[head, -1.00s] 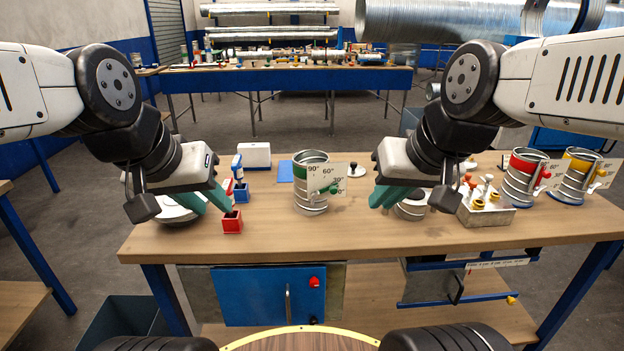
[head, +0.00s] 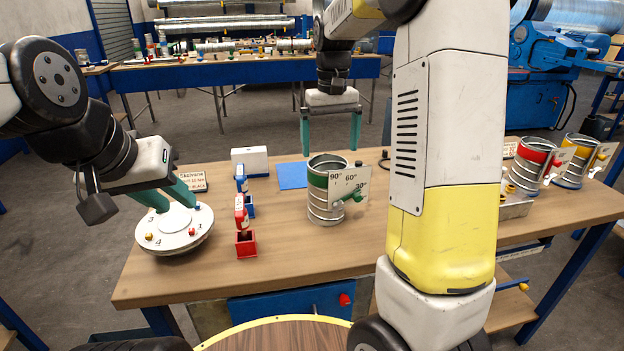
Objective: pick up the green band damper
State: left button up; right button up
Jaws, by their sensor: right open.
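The green band damper (head: 324,205) is a short upright silver duct with a green band near its top rim. A white angle plate (head: 349,184) and a green handle (head: 347,196) are on its right side. It stands on the table. My right gripper (head: 331,150) points down with its fingers apart and empty, just above or behind the damper's rim; I cannot tell which.
Red (head: 246,246) and blue bins stand left of the damper, with a blue mat (head: 292,176) and white box (head: 250,160) behind. Red band (head: 532,165) and yellow band (head: 577,160) dampers stand at right. My right arm hides the table's middle right.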

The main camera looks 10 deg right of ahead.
aim_at(335, 188)
notch_tip(335, 188, down, 6)
jog(key=shift+f, duration=0.15)
jog(key=f, duration=0.5)
jog(key=shift+w+d+f, duration=0.1)
jog(key=shift+w+f, duration=0.2)
jog(key=shift+f, duration=0.05)
jog(key=shift+r, duration=0.1)
jog(key=c, duration=1.8)
